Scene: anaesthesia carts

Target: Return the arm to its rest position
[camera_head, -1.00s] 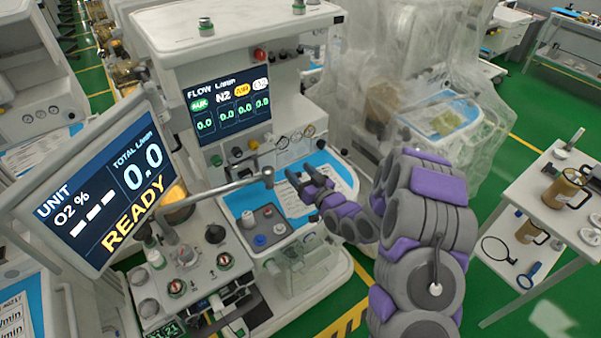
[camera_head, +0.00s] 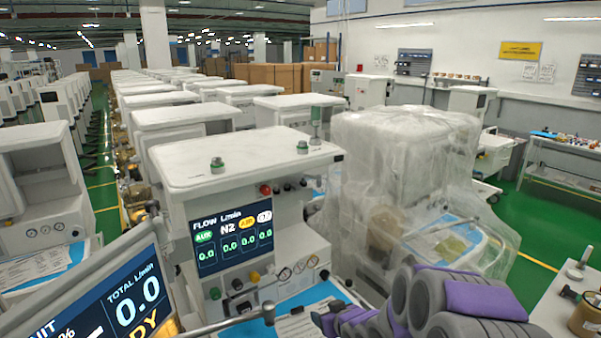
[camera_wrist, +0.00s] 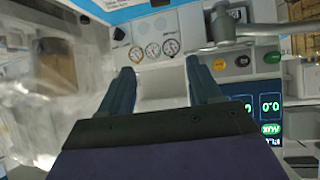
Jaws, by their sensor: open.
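My gripper shows in the wrist view (camera_wrist: 158,92) with its two dark fingers apart and nothing between them. The front of an anaesthesia cart lies beyond the fingers, with round gauges (camera_wrist: 152,50) and part of a lit flow screen. In the head view my purple and grey arm is at the bottom right, bent in front of the cart (camera_head: 240,157). The gripper end (camera_head: 322,322) is at the bottom edge of that view, near the blue work surface (camera_head: 325,292); its fingertips are partly cut off.
A plastic-wrapped cart (camera_head: 400,150) stands right of the near cart. A tilted monitor (camera_head: 110,295) is at the lower left. A white side table (camera_head: 560,310) is at the lower right. Green floor (camera_head: 535,220) is open between the wrapped cart and the back bench.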

